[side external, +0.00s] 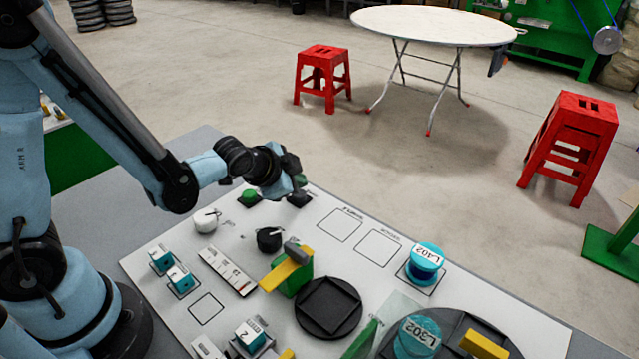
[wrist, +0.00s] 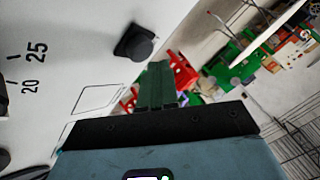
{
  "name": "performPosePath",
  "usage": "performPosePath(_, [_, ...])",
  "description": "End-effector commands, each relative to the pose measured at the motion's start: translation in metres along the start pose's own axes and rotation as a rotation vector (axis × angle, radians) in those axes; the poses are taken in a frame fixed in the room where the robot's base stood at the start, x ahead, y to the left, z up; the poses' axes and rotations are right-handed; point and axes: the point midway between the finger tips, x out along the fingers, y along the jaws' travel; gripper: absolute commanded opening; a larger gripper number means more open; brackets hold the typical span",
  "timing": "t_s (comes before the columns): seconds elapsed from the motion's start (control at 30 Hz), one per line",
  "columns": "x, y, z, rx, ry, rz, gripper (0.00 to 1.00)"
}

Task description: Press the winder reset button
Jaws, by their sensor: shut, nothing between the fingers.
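My gripper (side external: 299,181) is over the far edge of the white control panel (side external: 205,262), with its fingers together and nothing between them. A small black button (side external: 299,200) on a dark square base is on the panel just below the gripper, partly hidden by it. I cannot tell in the side view whether they touch. In the wrist view the dark green fingertips (wrist: 157,85) point past the panel edge, apart in the picture from a black button or knob (wrist: 135,42). A green button (side external: 249,196) is left of the gripper. No label names the winder reset button legibly.
A white knob (side external: 205,221) and a black dial knob (side external: 269,239) stand on the panel nearby. A green block with a yellow bar (side external: 288,270), a black round turntable (side external: 328,307) and blue spools (side external: 426,257) stand nearer. Empty outlined squares (side external: 340,224) lie right of the gripper.

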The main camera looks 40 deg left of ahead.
Motion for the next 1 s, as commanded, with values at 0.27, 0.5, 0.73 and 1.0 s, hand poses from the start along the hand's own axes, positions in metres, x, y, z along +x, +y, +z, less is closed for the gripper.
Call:
performPosePath(0.27, [-0.002,-0.001,-0.001,0.0,0.001,0.0,0.0])
performPosePath(0.5, [-0.006,-0.005,-0.005,0.0,0.001,0.0,0.0])
performPosePath(0.73, [-0.021,-0.015,-0.015,0.0,0.001,0.0,0.0])
performPosePath(1.0, [-0.035,-0.025,-0.025,0.0,0.0,0.0,0.0])
